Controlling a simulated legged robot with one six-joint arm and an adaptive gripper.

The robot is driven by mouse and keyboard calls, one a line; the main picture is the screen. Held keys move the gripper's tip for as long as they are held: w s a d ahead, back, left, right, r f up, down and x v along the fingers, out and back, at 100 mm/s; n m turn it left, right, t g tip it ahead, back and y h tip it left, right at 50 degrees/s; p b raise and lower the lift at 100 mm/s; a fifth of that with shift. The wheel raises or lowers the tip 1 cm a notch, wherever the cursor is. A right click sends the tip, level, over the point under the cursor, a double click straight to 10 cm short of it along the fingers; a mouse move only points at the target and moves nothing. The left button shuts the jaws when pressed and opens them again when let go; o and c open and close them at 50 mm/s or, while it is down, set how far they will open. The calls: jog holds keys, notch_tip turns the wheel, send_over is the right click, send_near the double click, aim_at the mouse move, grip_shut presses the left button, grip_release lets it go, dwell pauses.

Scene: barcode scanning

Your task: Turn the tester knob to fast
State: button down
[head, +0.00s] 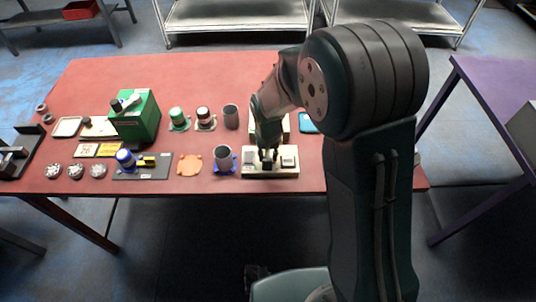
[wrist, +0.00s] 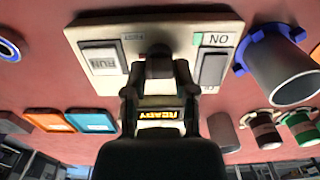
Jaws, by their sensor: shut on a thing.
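The tester (head: 283,174) is a pale box at the front edge of the red table; its panel also shows upside down in the wrist view (wrist: 105,27). The dark tester knob (wrist: 158,65) sits mid-panel between a RUN button (wrist: 103,59) and an ON rocker switch (wrist: 213,68). A lit display reads READY (wrist: 161,115). My gripper (wrist: 157,80) is shut on the knob, one finger on each side; in the head view it reaches down onto the tester (head: 268,154). The knob's pointer is hidden, and a small label near it is too small to read.
A grey cup on a blue base (head: 224,160) stands close left of the tester. A green box machine (head: 136,118), several jars and an orange disc (head: 190,164) are further left. A blue item (head: 308,122) lies behind my arm. The table's right end is largely hidden.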

dwell(0.4)
jog(key=shift+c, duration=2.1)
grip_release()
jog(key=shift+a, duration=0.1)
notch_tip(320, 180, up, 12)
jog(key=shift+f, duration=0.15)
